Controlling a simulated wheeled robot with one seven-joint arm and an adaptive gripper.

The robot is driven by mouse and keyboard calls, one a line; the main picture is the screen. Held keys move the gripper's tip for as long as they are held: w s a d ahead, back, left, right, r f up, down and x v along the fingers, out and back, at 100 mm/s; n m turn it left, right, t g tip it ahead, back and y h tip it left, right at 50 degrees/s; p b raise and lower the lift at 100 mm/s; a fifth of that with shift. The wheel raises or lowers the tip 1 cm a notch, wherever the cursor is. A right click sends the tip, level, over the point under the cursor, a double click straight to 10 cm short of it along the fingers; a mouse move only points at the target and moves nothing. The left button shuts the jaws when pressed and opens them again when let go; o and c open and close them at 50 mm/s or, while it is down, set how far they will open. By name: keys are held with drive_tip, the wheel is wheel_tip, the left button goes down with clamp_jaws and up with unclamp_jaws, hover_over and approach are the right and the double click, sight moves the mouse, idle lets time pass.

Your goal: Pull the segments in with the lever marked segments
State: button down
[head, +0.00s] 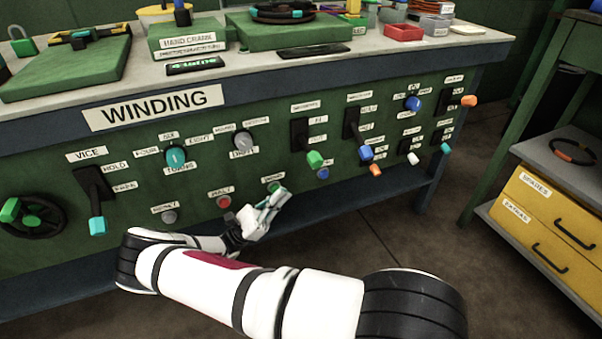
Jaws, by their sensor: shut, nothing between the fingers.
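The winding panel (330,185) has several levers in dark slots with small labels. The lever with the green knob (315,159) stands under a label (305,107) that seems to read segments, though the print is small. Its knob is at the lower end of its slot and sticks out from the panel. My gripper (280,196) is shut and empty, low in front of the panel, below and left of the green knob and apart from it. It partly covers the panel near a green button (273,187).
A lever with a blue knob (365,153) is close on the right, with an orange knob (376,170) below it. A blue button (323,173) sits under the green knob. A red button (223,201) is left of my gripper. A drawer unit (545,215) stands right.

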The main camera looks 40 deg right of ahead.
drive_tip(key=b+x, duration=0.1)
drive_tip(key=x, duration=0.8)
drive_tip(key=shift+b, duration=0.35)
drive_tip(key=shift+s+r+n+t+h+p, duration=0.1)
drive_tip(key=shift+r+n+t+h+p, duration=0.1)
drive_tip(key=shift+n+t+p, duration=0.45)
drive_tip(key=shift+s+r+n+t+h+p, duration=0.1)
drive_tip(key=shift+r+n+t+h+p, duration=0.1)
drive_tip(key=shift+n+t+p, duration=0.4)
drive_tip(key=shift+s+a+r+n+t+y+p, duration=0.15)
drive_tip(key=shift+r+n+t+p, duration=0.85)
drive_tip(key=shift+n+t+p, duration=1.25)
drive_tip(key=shift+d+r+n+t+y+p, duration=0.15)
drive_tip(key=shift+r+n+t+p, duration=0.85)
drive_tip(key=shift+n+t+p, duration=1.25)
drive_tip(key=shift+s+a+r+n+t+y+p, duration=0.15)
drive_tip(key=shift+r+n+t+p, duration=1)
drive_tip(key=shift+n+t, duration=1.2)
drive_tip(key=shift+w+f+n, duration=0.1)
drive_tip(key=shift+f+n, duration=0.1)
drive_tip(key=shift+n, duration=0.4)
drive_tip(key=shift+f, duration=0.1)
drive_tip(key=v, duration=1.4)
drive_tip(key=shift+w+b, duration=0.35)
drive_tip(key=shift+b, duration=0.1)
